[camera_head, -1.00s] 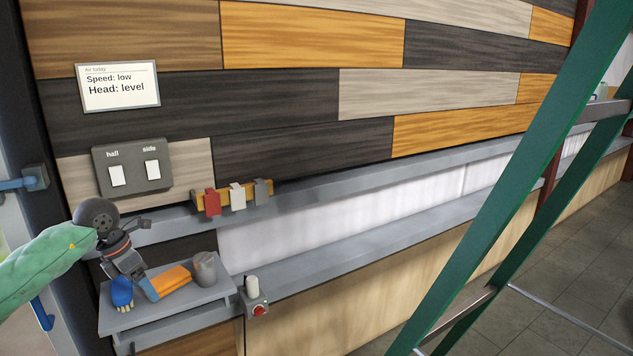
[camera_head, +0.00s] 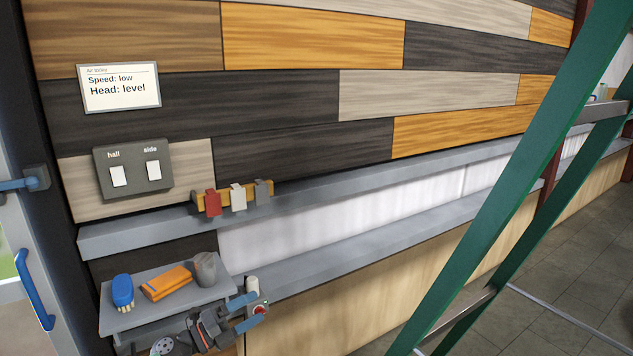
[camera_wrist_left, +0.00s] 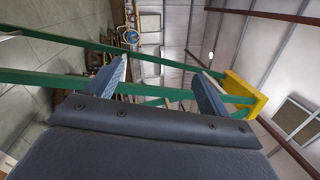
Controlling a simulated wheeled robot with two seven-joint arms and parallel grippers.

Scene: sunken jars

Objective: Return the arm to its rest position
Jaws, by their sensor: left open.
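My left gripper (camera_head: 246,313) is low in the head view, in front of the small grey shelf. Its two blue-tipped fingers are apart, with nothing seen between them. My right gripper is not in view.
A green ladder (camera_head: 528,180) stands at the right. Switches (camera_head: 134,172) and a sign (camera_head: 118,87) are on the wall. A blue-handled door (camera_head: 35,290) is at left.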

